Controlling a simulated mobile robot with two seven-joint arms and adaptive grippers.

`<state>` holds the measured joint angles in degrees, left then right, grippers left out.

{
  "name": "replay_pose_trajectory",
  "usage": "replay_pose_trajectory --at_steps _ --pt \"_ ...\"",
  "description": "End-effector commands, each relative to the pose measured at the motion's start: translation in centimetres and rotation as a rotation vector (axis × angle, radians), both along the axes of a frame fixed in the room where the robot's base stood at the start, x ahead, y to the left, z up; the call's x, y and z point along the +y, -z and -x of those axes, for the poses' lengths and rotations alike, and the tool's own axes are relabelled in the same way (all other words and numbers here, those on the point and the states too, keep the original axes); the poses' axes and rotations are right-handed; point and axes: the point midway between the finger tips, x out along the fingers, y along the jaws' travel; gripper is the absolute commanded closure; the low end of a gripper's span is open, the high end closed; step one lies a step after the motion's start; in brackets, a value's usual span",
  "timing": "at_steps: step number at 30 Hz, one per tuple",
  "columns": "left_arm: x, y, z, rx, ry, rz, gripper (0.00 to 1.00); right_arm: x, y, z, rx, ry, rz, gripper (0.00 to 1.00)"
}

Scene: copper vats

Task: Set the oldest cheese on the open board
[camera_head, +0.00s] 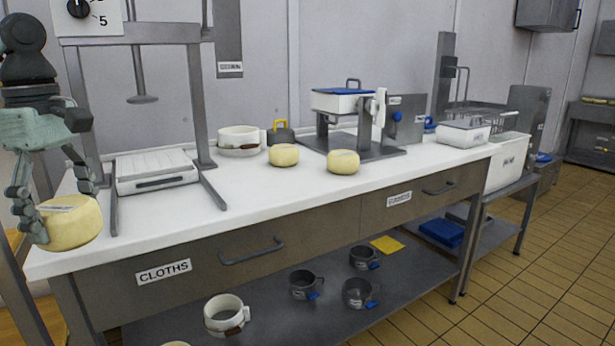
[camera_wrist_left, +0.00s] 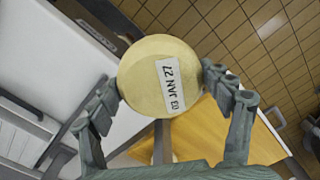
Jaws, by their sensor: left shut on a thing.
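My left gripper (camera_head: 50,215) is shut on a round pale-yellow cheese (camera_head: 70,225), held beside the counter's left end. In the left wrist view this cheese (camera_wrist_left: 158,62) sits between the fingers (camera_wrist_left: 160,90), and its white label, upside down, seems to read 03 JAN 27. Two similar cheeses (camera_head: 284,155) (camera_head: 343,161) stand on the counter; their labels are not readable. A wooden surface (camera_wrist_left: 225,130) shows below the held cheese, with a sliver at the lower left of the head view (camera_head: 10,328); I cannot tell whether it is the open board. My right gripper is not in view.
The white counter (camera_head: 235,190) holds a press frame with a white slatted tray (camera_head: 157,172), a white ring mould (camera_head: 241,141) and a blue-topped device (camera_head: 343,105). Several moulds and cups (camera_head: 305,284) sit on the lower shelf. Tiled floor is free at right.

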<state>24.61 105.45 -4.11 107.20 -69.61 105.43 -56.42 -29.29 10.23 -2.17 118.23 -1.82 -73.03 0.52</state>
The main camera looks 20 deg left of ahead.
Motion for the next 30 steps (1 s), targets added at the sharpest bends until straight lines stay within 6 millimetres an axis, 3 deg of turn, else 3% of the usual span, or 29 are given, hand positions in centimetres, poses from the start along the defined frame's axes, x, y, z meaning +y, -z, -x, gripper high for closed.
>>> replay_pose_trajectory --at_steps 3,6,11,15,24,30 --pt "-1.3 5.4 -1.5 -0.008 0.195 0.008 0.67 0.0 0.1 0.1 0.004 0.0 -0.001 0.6" --pt "-3.2 9.5 -3.0 -0.008 0.377 0.008 0.67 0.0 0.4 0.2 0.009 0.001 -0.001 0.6" --pt "-7.5 14.5 -5.4 -0.011 0.672 0.006 0.67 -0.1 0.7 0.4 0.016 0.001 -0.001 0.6" --pt "-12.2 17.7 -7.5 -0.012 0.946 0.003 0.67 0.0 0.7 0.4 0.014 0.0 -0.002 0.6" --pt "-23.4 21.3 -11.1 -0.011 1.536 -0.001 0.67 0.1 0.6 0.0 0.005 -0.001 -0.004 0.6" --pt "-28.3 21.8 -12.0 -0.006 1.79 -0.002 0.67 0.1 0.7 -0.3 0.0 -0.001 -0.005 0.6"
